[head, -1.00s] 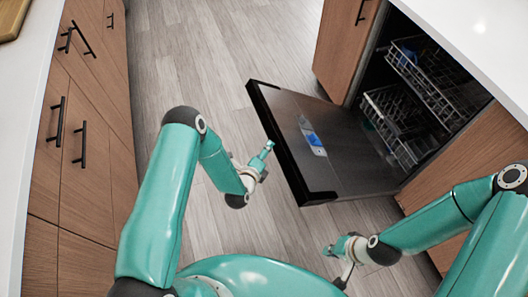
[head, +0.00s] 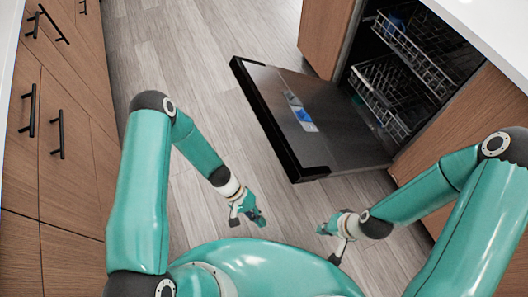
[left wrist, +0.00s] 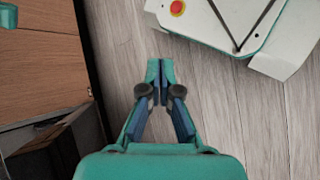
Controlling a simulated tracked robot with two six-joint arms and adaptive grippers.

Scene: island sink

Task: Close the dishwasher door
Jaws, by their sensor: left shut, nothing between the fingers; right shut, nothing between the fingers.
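The dishwasher door (head: 285,130) is folded down and open, on the right of the head view, with a black front edge and a blue and white patch on its inner face. Behind it the dishwasher (head: 400,65) shows wire racks inside. My left gripper (head: 260,221) is shut and empty, low in front of the door's near corner and apart from it. It also shows shut in the left wrist view (left wrist: 159,66), above the floor. My right gripper (head: 322,229) is shut and empty, below the door's near corner, also apart from it.
Wooden cabinets with black handles (head: 50,130) line the left side. A white countertop (head: 490,30) lies above the dishwasher at the right. The wooden floor (head: 190,60) between them is clear. In the left wrist view, part of my own white base shows at the top right.

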